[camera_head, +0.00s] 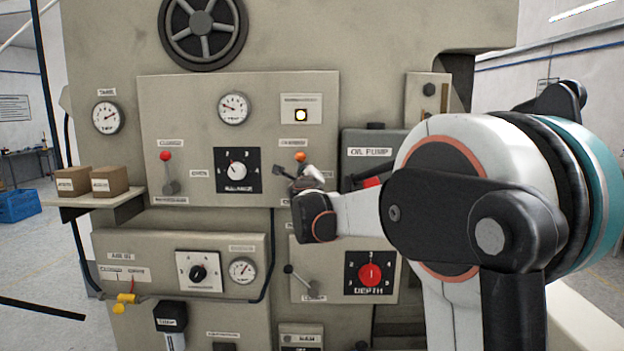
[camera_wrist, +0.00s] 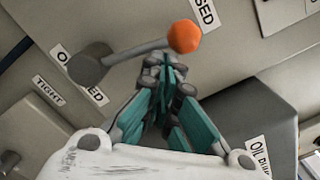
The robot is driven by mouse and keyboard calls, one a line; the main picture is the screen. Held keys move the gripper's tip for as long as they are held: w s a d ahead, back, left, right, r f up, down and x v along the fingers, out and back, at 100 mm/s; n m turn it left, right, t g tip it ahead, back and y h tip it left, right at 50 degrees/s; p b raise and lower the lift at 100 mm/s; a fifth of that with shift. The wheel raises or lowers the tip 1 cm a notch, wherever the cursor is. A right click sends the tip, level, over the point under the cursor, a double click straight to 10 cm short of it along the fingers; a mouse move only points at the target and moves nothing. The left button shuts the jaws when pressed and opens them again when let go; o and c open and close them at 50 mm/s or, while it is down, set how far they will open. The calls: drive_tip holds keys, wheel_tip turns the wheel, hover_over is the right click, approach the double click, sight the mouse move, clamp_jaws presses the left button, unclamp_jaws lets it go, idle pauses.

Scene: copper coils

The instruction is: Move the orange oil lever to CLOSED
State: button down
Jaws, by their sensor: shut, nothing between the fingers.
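The orange lever's ball knob (camera_head: 300,156) sits just below a label reading about CLOSED (camera_head: 293,143). In the wrist view the orange knob (camera_wrist: 185,36) is close to a label ending in SED (camera_wrist: 205,12). Its grey rod runs down-left to a round grey pivot (camera_wrist: 91,64), which partly covers another label. My gripper (camera_head: 279,173) is shut and empty, just below the knob in the head view. In the wrist view my gripper's fingertips (camera_wrist: 164,66) meet close beside the rod, near the knob. I cannot tell whether they touch it. My wrist hides the lever's lower part in the head view.
A red-knobbed lever (camera_head: 166,157) and a black rotary dial (camera_head: 237,170) are to the left. The grey oil pump box (camera_head: 352,137) juts out to the right. A small lever (camera_head: 289,270) and the red depth dial (camera_head: 370,273) are below. A shelf (camera_head: 125,199) holds two boxes.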

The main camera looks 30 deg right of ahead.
drive_tip(key=shift+w+a+r, duration=0.35)
drive_tip(key=shift+a+r, duration=0.05)
drive_tip(key=shift+a, duration=0.2)
idle(0.5)
